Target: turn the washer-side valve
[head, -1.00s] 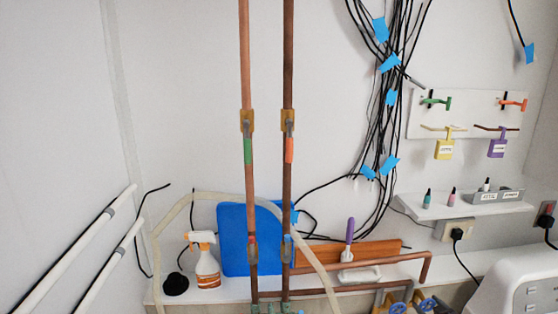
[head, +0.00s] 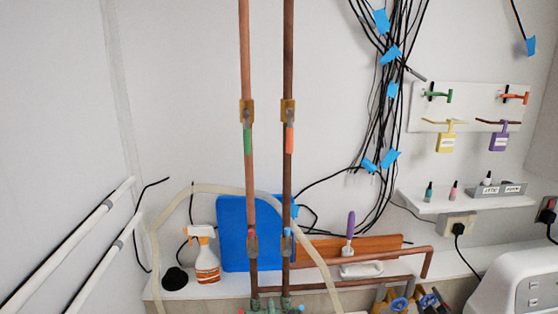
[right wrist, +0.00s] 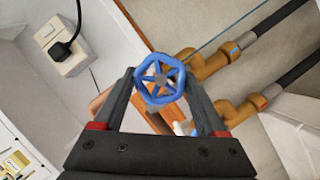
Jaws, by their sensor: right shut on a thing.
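In the right wrist view, a round blue valve handwheel (right wrist: 160,78) with spokes sits between the fingertips of my right gripper (right wrist: 159,75). The two dark fingers are shut on its rim from either side. In the head view, two blue valve handles show at the bottom edge, a left one (head: 400,304) and a right one (head: 429,301). Brass fittings stand close behind them. I cannot tell from the head view which one is held, as this corner is small and cut off. My left gripper is not in view.
Brass pipe fittings (right wrist: 215,63) with dark hoses lie close beside the held wheel. Copper pipes (head: 345,262) run behind the valves. A white appliance (head: 520,285) stands at the right. A spray bottle (head: 206,258) and blue board (head: 232,235) are farther left.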

